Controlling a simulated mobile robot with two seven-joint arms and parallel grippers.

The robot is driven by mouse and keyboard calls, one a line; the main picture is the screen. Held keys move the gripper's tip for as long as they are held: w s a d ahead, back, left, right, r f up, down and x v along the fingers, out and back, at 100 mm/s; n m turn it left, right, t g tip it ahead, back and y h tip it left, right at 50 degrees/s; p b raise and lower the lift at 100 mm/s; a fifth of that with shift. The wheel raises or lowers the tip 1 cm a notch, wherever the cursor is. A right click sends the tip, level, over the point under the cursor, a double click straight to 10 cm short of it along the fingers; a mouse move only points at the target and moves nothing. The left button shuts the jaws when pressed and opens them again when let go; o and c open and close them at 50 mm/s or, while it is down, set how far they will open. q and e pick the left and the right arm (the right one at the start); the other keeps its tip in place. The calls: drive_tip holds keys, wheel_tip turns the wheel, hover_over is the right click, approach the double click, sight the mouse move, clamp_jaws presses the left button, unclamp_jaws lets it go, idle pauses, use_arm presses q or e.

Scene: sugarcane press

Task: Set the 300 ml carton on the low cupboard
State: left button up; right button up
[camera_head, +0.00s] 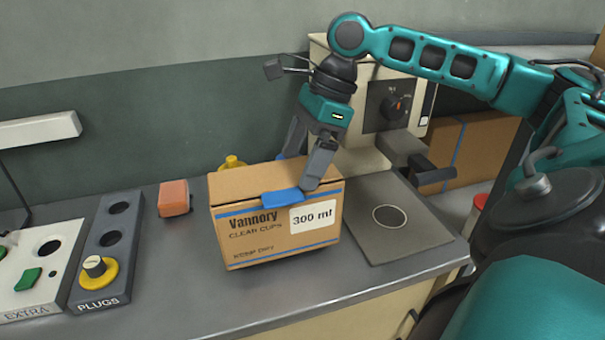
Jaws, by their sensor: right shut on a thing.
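The 300 ml carton (262,238) is a brown cardboard box marked "Vannory clear cups", with blue stripes and a white label. It is at the grey worktop (190,290), turned slightly; I cannot tell whether its base touches the surface. My right gripper (299,178) comes down from above and is shut on the carton's top right part, one finger on the near side by the blue tab, the other partly hidden behind. My left gripper is not in view. I cannot make out which piece of furniture is the low cupboard.
The press machine (372,118) with a dial stands behind the carton, its grey plate (360,215) to the right. An orange block (173,198), the PLUGS tray (108,245) and the EXTRA tray (38,265) are left. Another cardboard box (478,150) is at the back right. The worktop's front strip is clear.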

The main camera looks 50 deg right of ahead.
wheel_tip(320, 180, down, 4)
drive_tip(key=shift+r+b, duration=0.15)
drive_tip(key=shift+b, duration=0.5)
drive_tip(key=o, duration=0.8)
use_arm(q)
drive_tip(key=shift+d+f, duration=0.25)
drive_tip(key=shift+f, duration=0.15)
use_arm(e)
drive_tip(key=p+v, duration=0.3)
drive_tip(key=v, duration=0.7)
drive_tip(key=shift+d+r, duration=0.1)
drive_tip(key=shift+r, duration=0.3)
drive_tip(key=shift+s+d+r, duration=0.15)
drive_tip(key=shift+d+r, duration=0.1)
drive_tip(key=shift+r, duration=0.3)
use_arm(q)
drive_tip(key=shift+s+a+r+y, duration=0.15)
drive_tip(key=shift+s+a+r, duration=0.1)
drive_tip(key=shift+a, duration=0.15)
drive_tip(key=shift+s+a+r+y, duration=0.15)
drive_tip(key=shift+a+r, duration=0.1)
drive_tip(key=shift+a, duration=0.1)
